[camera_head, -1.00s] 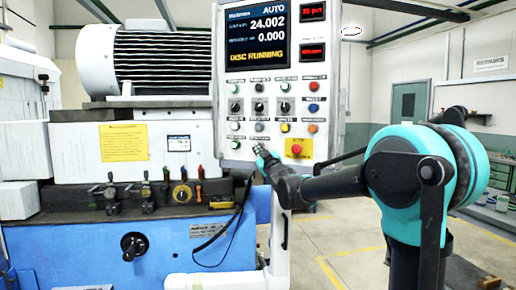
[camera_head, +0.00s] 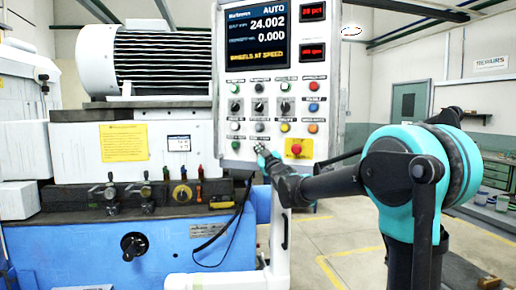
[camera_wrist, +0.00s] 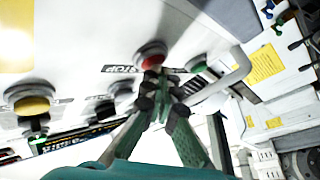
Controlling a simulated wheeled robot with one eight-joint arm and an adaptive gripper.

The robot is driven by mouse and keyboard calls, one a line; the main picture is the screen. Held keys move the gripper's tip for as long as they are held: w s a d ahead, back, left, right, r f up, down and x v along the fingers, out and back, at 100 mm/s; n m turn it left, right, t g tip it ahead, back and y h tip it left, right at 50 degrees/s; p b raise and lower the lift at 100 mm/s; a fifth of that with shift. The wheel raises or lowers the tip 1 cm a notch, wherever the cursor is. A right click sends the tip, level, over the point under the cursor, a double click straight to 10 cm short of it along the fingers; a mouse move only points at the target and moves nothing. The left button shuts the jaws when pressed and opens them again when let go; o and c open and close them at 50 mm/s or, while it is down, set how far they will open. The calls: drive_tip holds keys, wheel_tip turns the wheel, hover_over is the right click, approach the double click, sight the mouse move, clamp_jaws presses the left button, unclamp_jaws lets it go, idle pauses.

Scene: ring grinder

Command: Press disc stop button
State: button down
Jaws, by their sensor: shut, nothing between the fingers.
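A red button (camera_wrist: 150,53) with a label ending in STOP beside it is on the white control panel (camera_head: 222,100) in the wrist view. In the head view my fingertips hide that spot on the panel's lower edge. My gripper (camera_wrist: 160,84) is shut and empty, its tips just below the red button; it also shows in the head view (camera_head: 262,151). I cannot tell whether the tips touch the button. A green button (camera_wrist: 195,64) sits to the right of the red one. The panel screen (camera_head: 257,36) shows yellow text that seems to read WHEELS AT SPEED.
A large red stop button (camera_head: 296,148) on a yellow plate is right of my gripper. Several knobs and buttons fill the panel above. The blue machine (camera_head: 80,240) with levers stands to the left. Open floor (camera_head: 335,240) lies below and right.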

drive_tip(key=shift+s, duration=0.1)
drive_tip(key=shift+s+a, duration=0.25)
drive_tip(key=shift+s, duration=0.55)
drive_tip(key=s, duration=0.1)
drive_tip(key=s+a, duration=0.1)
drive_tip(key=s, duration=0.2)
drive_tip(key=shift+s+a, duration=0.25)
drive_tip(key=shift+s, duration=0.15)
idle(0.5)
